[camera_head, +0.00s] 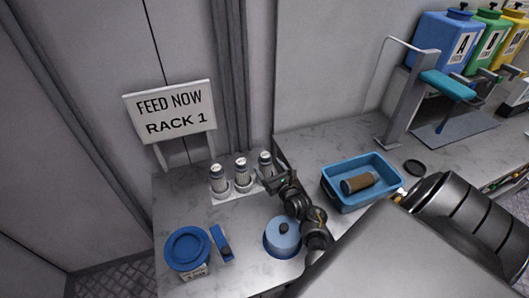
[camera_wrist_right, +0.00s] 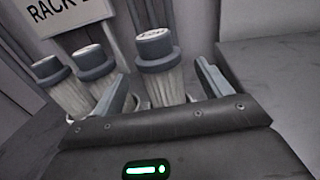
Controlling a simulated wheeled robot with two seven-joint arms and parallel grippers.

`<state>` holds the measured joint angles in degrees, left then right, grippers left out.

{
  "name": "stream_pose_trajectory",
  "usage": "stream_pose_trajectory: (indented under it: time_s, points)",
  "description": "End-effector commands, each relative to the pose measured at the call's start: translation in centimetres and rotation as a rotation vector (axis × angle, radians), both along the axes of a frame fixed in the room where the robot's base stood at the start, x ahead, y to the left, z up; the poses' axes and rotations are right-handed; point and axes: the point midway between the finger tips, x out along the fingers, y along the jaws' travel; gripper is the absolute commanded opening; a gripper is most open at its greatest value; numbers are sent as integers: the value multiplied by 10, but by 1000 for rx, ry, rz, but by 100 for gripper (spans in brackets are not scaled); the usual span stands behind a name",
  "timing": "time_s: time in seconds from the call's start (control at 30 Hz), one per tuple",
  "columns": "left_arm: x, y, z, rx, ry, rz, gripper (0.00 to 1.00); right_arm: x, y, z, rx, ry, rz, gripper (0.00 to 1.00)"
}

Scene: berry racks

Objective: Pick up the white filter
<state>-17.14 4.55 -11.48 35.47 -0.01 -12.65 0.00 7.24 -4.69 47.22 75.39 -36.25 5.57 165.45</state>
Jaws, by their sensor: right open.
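Three white filters with grey caps stand upright in a row in a pale holder (camera_head: 222,196) on the counter: the left one (camera_head: 218,181), the middle one (camera_head: 241,174) and the right one (camera_head: 265,160). My right gripper (camera_head: 275,181) is at the right filter and partly covers its lower part. In the right wrist view the gripper (camera_wrist_right: 165,88) is open, its two fingers on either side of a white filter (camera_wrist_right: 162,82), with gaps visible. The other two filters show at the left there. My left gripper is not in view.
A sign reading "FEED NOW RACK 1" (camera_head: 171,113) stands behind the filters. A blue-lidded tub (camera_head: 187,248), a small blue object (camera_head: 221,244) and a round blue lidded container (camera_head: 283,238) stand in front. A blue tray (camera_head: 345,204) at right holds a brown cylinder (camera_head: 357,184).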

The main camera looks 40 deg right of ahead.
Motion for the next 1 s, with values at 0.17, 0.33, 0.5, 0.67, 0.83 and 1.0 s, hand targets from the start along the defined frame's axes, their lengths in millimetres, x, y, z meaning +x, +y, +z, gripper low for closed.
stream_pose_trajectory:
  time_s: [0.17, 0.33, 0.5, 0.67, 0.83, 1.0]
  points:
    - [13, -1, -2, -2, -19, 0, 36, 5, 0, 0, 0, 1, 1, 77]
    - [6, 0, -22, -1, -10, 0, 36, 20, -4, -5, -1, -2, 0, 77]
    - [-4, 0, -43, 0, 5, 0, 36, 43, -8, -5, -3, -3, 0, 77]
    - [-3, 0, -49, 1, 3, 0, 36, 54, -10, -1, 0, -1, 0, 77]
    - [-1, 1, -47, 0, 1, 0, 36, 54, -10, 0, 0, 1, 0, 77]
    - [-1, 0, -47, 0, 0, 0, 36, 54, -10, 0, -1, 1, 0, 64]
